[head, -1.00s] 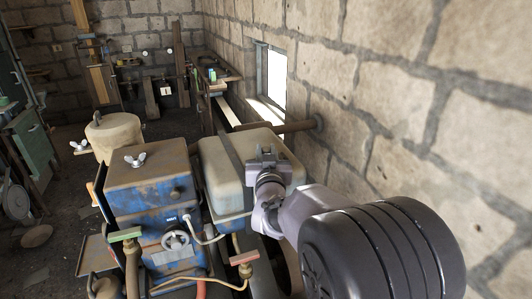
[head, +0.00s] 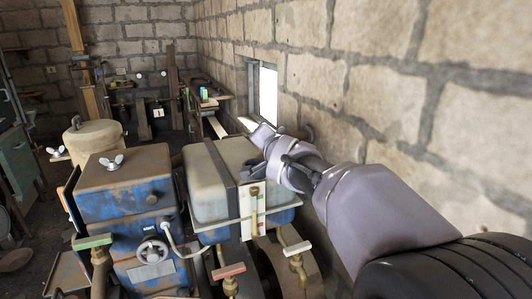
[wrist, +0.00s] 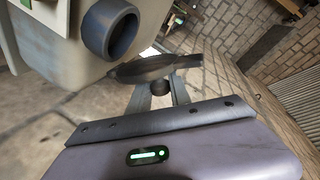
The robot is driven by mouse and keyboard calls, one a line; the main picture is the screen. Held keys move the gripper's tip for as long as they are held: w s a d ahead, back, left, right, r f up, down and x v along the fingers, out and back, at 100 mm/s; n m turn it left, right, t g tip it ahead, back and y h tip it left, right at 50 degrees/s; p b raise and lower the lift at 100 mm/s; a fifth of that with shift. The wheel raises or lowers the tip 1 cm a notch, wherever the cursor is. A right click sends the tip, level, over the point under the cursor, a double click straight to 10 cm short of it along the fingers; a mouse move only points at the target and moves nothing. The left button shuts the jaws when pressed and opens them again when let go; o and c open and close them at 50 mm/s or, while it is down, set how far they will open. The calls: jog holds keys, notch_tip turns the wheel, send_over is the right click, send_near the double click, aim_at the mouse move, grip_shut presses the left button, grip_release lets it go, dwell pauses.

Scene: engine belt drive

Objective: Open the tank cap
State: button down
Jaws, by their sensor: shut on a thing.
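The beige-topped tank (head: 205,180) has a dark strap and a gauge on its front. In the wrist view the tank (wrist: 60,60) fills the upper left. Its round blue-grey filler neck (wrist: 110,28) shows a dark hollow end. My gripper (wrist: 160,92) is shut on a dark, flat piece, seemingly the tank cap (wrist: 152,65), seen nearly edge-on. The cap looks apart from the neck, just below and right of it in that view. In the head view my gripper (head: 264,165) is at the tank's right side. The cap and neck are hard to make out there.
A blue rusty box (head: 125,195) with a wing nut stands left of the tank. Several valves with coloured handles (head: 228,271) stand in front. The stone wall (head: 390,90) is close on the right. A beige drum (head: 92,140) stands behind left.

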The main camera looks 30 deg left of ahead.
jog(key=m+b, duration=0.1)
jog(key=w+d+m+g+b, duration=0.1)
jog(key=b, duration=0.1)
jog(key=shift+w+f+y, duration=0.1)
jog(key=shift+w+y, duration=0.05)
jog(key=shift+y, duration=0.15)
jog(key=shift+w+d+m+g+b, duration=0.4)
jog(key=shift+w+d+m+b, duration=0.15)
jog(key=shift+m+b, duration=0.4)
jog(key=shift+w+d+f+m+g+y, duration=0.1)
jog(key=shift+w+d+m+g+y, duration=0.25)
jog(key=shift+m, duration=0.4)
jog(key=shift+w+d+f+m+g+y, duration=0.1)
jog(key=shift+w+d+m+g+y, duration=0.25)
jog(key=shift+m, duration=0.35)
jog(key=shift+w+a, duration=0.1)
jog(key=shift+a, duration=0.05)
jog(key=c, duration=1.2)
grip_release()
